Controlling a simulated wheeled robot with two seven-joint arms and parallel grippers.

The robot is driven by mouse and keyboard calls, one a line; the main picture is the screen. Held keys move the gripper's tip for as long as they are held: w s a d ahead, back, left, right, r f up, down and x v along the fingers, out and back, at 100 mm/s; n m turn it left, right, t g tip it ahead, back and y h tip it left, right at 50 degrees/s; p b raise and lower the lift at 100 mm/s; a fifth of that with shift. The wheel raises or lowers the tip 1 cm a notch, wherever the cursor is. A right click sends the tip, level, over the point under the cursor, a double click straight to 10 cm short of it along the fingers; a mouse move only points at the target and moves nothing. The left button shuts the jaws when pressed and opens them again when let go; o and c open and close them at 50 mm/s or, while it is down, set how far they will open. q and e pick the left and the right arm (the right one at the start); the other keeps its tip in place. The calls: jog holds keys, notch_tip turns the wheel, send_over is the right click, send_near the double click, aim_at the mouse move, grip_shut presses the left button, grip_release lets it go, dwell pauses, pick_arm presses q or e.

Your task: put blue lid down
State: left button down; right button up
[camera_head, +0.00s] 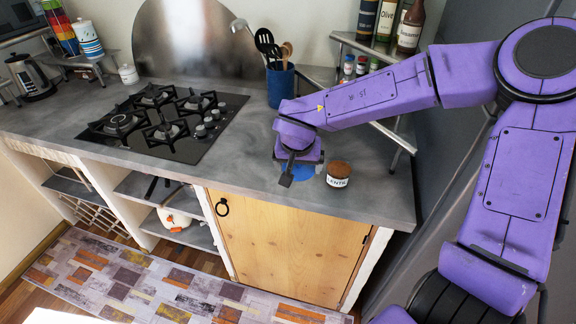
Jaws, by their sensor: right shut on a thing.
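The blue lid (304,173) shows as a flat blue patch at the counter's front right part, partly hidden behind my right gripper. My right gripper (287,178) points down over the counter (235,180) and is shut on the blue lid. I cannot tell whether the lid touches the counter top. A small jar with a brown top and a white label (338,175) stands just right of the lid. My left gripper is not in view.
A black gas hob (165,122) is to the left. A blue utensil holder (281,85) stands behind my right arm. A metal shelf rack with bottles (410,28) is at the back right. The counter between hob and gripper is clear.

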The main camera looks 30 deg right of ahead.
jog(key=w+f, duration=0.1)
jog(key=w, duration=0.1)
jog(key=w+d, duration=0.1)
jog(key=w, duration=0.1)
jog(key=w+f+p, duration=0.1)
jog(key=shift+w+d+f, duration=0.3)
jog(key=shift+w+d, duration=0.1)
jog(key=w+f, duration=0.1)
jog(key=f, duration=0.1)
jog(key=w+d+f, duration=0.1)
jog(key=w, duration=0.1)
jog(key=w+f+p, duration=0.1)
jog(key=f, duration=0.1)
jog(key=shift+w+d+f, duration=0.15)
jog(key=shift+d+f, duration=0.15)
jog(key=shift+d, duration=0.05)
jog(key=f, duration=0.1)
jog(key=f+p, duration=0.1)
jog(key=f, duration=0.1)
jog(key=shift+w+f, duration=0.25)
jog(key=shift+w, duration=0.05)
jog(key=shift+f, duration=0.1)
jog(key=shift+f, duration=0.15)
jog(key=o, duration=0.7)
jog(key=shift+c, duration=0.2)
jog(key=b+v, duration=0.1)
jog(key=v, duration=1.1)
jog(key=shift+d, duration=0.1)
